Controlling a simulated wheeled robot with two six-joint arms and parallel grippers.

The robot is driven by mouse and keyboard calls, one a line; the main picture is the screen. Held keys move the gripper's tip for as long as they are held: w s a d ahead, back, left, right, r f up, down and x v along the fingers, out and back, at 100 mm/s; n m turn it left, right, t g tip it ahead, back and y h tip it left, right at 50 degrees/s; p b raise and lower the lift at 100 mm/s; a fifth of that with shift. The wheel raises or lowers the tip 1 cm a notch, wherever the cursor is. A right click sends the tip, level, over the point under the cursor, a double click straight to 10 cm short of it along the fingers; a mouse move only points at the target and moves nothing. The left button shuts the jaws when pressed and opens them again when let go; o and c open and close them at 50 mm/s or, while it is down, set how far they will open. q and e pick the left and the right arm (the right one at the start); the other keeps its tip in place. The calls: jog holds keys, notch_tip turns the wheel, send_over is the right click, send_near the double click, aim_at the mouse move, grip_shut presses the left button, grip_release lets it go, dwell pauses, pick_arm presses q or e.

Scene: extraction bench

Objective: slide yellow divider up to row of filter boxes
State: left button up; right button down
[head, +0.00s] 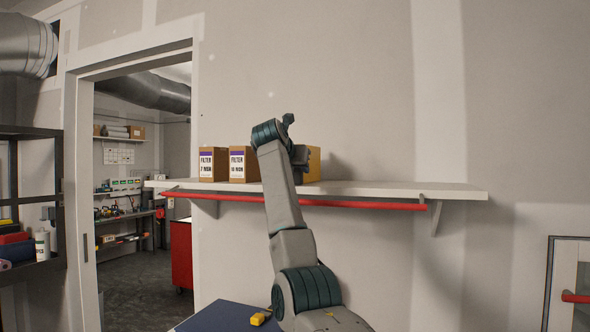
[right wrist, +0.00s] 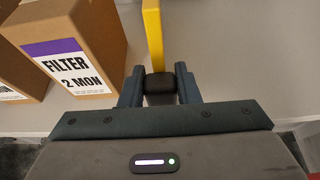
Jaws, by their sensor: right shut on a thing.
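In the right wrist view the divider (right wrist: 153,35) shows as a narrow yellow edge ahead of the fingers. My right gripper (right wrist: 160,88) is shut on a dark grip piece at the divider's front. Brown filter boxes (head: 213,164) with purple and white labels stand in a row to its left. The nearest filter box (right wrist: 75,55) is apart from the divider, with bare shelf between. My left gripper is not in view.
A red rail (head: 370,205) runs along the shelf's front, just below it. The shelf is clear right of the divider. A blue surface (head: 220,318) with a small yellow object (head: 260,318) lies below. A doorway opens at left.

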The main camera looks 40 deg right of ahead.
jog(key=c, duration=1.1)
grip_release()
jog(key=shift+a, duration=0.1)
jog(key=shift+s+a, duration=0.1)
jog(key=shift+a, duration=0.05)
pick_arm(q)
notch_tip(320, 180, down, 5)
jog(key=b, duration=0.4)
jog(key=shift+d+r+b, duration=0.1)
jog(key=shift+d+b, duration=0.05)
jog(key=shift+b, duration=0.25)
pick_arm(e)
jog(key=v, duration=1)
jog(key=shift+s+a+r, duration=0.15)
jog(key=shift+s+a, duration=0.05)
